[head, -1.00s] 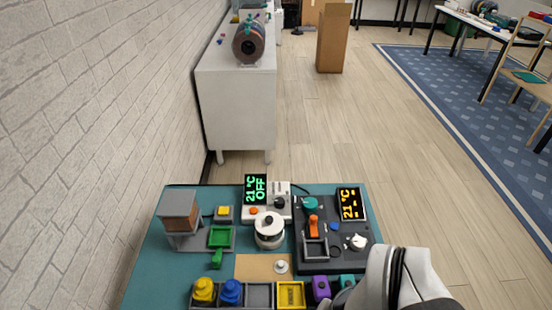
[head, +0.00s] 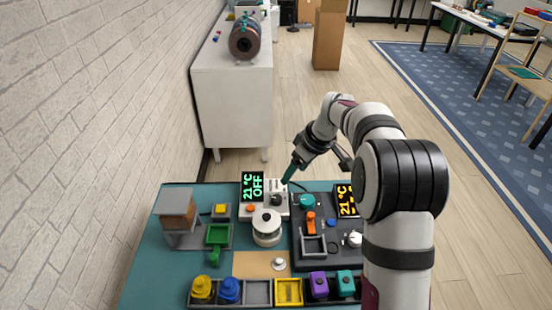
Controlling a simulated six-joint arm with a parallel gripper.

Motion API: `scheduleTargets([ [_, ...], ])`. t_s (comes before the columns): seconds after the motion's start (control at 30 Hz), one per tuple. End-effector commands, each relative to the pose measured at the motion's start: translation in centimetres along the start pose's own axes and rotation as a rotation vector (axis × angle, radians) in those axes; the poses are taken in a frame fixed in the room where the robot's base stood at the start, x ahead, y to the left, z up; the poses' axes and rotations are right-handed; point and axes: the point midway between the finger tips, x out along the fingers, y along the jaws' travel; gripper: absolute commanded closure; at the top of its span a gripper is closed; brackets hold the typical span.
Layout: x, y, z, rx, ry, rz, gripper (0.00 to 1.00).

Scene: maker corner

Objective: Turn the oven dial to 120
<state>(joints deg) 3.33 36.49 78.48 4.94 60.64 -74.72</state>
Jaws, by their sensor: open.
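My gripper (head: 288,178) is open and reaches down from the right. Its teal fingertips are at or just above the back right of the white unit (head: 283,186), close behind its black dial (head: 277,199); I cannot tell whether they touch. A green display (head: 252,188) beside this dial reads 21 °C OFF. The dark panel (head: 325,259) carries an orange display (head: 345,199) reading 21 °C, partly hidden by my arm. It also has a teal knob (head: 307,201) and a white knob (head: 352,239). No label shows which is the oven's dial.
A white pot (head: 267,228) stands before the white unit. An orange lever (head: 311,222) rises from the dark panel. A wooden block in a grey stand (head: 177,213) is at left. A bin row with coloured pieces (head: 258,293) lines the front. My arm covers the right side.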

Motion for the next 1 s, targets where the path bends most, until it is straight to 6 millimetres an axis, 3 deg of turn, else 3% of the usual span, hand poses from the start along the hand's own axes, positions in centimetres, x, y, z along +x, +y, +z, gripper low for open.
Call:
scheduleTargets([
  [0.17,2.7,0.4,-0.2,-0.025,0.003,-0.001,0.29],
  [0.4,9.9,0.3,-0.1,-0.024,0.001,0.000,0.29],
  [0.6,14.5,0.4,-0.2,-0.023,0.003,0.001,0.29],
  [0.8,16.1,0.4,-0.2,-0.022,0.003,0.002,0.29],
  [1.0,16.2,0.4,-0.2,-0.022,0.004,0.002,0.29],
])
